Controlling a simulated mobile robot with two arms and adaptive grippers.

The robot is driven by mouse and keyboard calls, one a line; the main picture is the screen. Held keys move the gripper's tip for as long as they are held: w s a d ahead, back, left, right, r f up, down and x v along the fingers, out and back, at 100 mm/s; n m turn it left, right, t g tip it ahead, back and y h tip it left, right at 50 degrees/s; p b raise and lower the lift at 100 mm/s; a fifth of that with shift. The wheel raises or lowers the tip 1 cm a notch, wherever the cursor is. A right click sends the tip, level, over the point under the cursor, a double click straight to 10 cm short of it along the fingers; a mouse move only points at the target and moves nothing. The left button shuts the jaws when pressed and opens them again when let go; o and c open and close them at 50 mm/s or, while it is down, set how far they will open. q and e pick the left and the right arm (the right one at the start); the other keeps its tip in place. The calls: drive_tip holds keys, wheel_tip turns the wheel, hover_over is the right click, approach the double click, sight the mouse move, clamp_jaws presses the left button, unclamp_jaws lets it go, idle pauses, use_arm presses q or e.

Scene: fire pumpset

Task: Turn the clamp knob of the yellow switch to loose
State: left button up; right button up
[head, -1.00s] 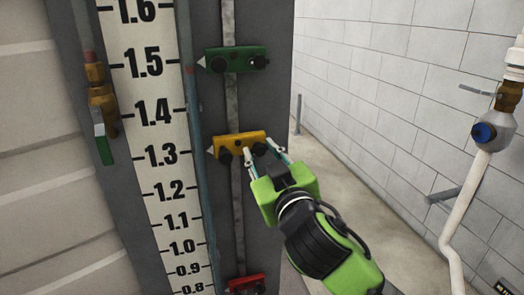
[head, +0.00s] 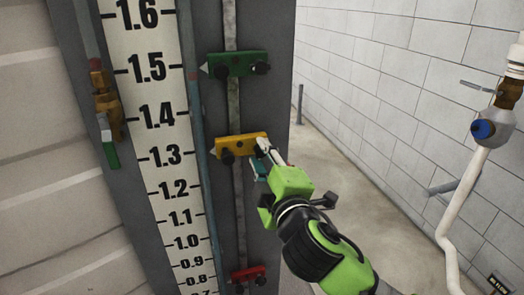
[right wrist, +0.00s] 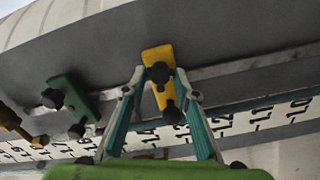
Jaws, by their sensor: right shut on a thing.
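The yellow switch (head: 238,146) sits on the vertical rail beside the scale, with its pointer near 1.3. It has two black knobs; the left knob (head: 227,158) is free. My right gripper (head: 262,154) is at the switch's right end, shut on the right clamp knob. In the right wrist view the yellow switch (right wrist: 152,57) shows between the fingers, and the fingertips flank the held black knob (right wrist: 159,73). The other knob (right wrist: 171,113) hangs between the fingers, apart from them. My left gripper is not in view.
A green switch (head: 238,65) is above on the same rail and a red switch (head: 248,274) is below. The scale board (head: 160,130) is to the left. A white pipe with a blue-knobbed valve (head: 483,129) stands at the right. Open floor lies between.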

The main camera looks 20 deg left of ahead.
drive_tip(key=shift+n+p, duration=0.65)
drive_tip(key=shift+n, duration=1.25)
drive_tip(key=o, duration=1.1)
drive_tip(key=shift+s, duration=0.1)
drive_tip(key=v, duration=1.2)
drive_tip(key=shift+f, duration=0.1)
